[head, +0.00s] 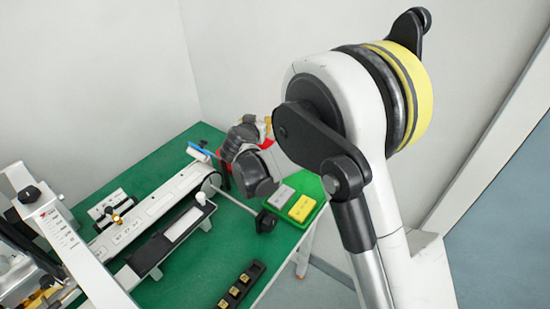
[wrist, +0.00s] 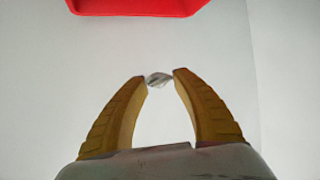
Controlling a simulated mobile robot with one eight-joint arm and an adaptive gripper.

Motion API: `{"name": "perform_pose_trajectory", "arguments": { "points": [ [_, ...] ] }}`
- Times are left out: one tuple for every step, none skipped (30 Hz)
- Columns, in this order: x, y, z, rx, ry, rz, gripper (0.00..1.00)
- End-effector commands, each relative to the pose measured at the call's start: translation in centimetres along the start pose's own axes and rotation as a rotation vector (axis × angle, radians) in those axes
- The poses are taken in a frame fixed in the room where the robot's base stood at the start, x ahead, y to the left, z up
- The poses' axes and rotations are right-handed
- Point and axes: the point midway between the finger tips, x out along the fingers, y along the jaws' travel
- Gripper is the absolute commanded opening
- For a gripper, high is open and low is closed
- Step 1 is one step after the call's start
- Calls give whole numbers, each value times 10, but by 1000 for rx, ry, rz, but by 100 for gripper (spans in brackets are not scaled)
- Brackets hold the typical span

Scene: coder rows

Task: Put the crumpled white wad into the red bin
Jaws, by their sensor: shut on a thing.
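The crumpled white wad (wrist: 159,81) is small and whitish, pinched between the tips of my gripper's two yellow-brown fingers. My gripper (wrist: 161,77) is shut on it in the wrist view. The red bin (wrist: 135,7) shows at the top of the wrist view, beyond the fingertips and apart from the wad; only part of it is in frame. In the head view a red patch of the bin (head: 232,161) shows behind my dark wrist links at the back of the green table. The wad cannot be made out in the head view.
The green table (head: 215,270) holds a long white rail device (head: 150,212) and a black strip with brass pieces (head: 240,285). A green tray (head: 317,190) with a grey and a yellow block sits at the right edge. Walls stand close behind.

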Motion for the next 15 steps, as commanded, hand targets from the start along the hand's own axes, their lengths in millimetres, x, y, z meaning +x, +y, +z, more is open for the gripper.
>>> {"name": "perform_pose_trajectory", "arguments": {
  "points": [
    [2,-5,3,-1,0,-3,23],
    [3,-7,4,-2,0,-3,23],
    [4,-8,6,-2,0,-4,23],
    [5,-8,7,-2,0,-4,23],
    [6,-8,9,-2,0,-3,23],
    [7,-7,12,-1,0,-3,23],
    [8,-7,15,-1,0,-3,23],
    [9,-7,18,-1,0,-3,23],
    [11,-7,22,-1,0,-3,23],
    [12,-7,26,-1,0,-3,23],
    [14,-7,29,-1,0,-3,23],
    [16,-7,34,-1,0,-3,23],
    [17,-7,38,-1,0,-3,23],
    [19,-6,42,-1,0,-3,23],
    [21,-6,46,-1,0,-2,23]
  ]
}}
